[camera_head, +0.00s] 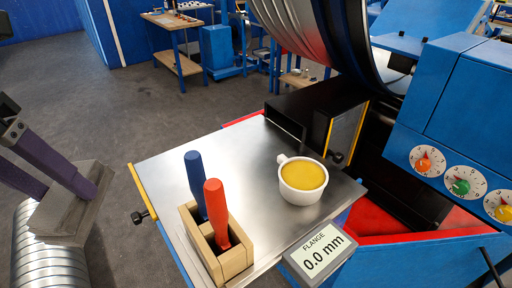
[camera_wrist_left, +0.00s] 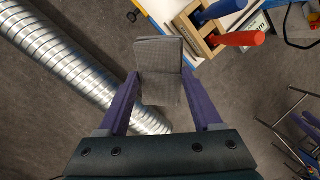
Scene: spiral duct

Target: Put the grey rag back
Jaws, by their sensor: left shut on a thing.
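The grey rag (camera_head: 72,212) is a folded flat piece of cloth at the left side of the head view. My left gripper (camera_head: 66,188) is shut on it, with its purple fingers on either side. In the left wrist view the rag (camera_wrist_left: 160,58) sits between the two fingers and sticks out past their tips. It is held in the air, above a ribbed silver duct (camera_head: 48,262) and to the left of the metal table (camera_head: 262,150).
On the table stand a wooden holder (camera_head: 238,262) with a blue-handled tool (camera_head: 196,185) and a red-handled tool (camera_head: 216,212), a white cup (camera_head: 302,196) of yellow contents, and a display (camera_head: 320,254) reading 0.0 mm. A blue machine (camera_head: 455,110) stands right. The table's left middle is bare.

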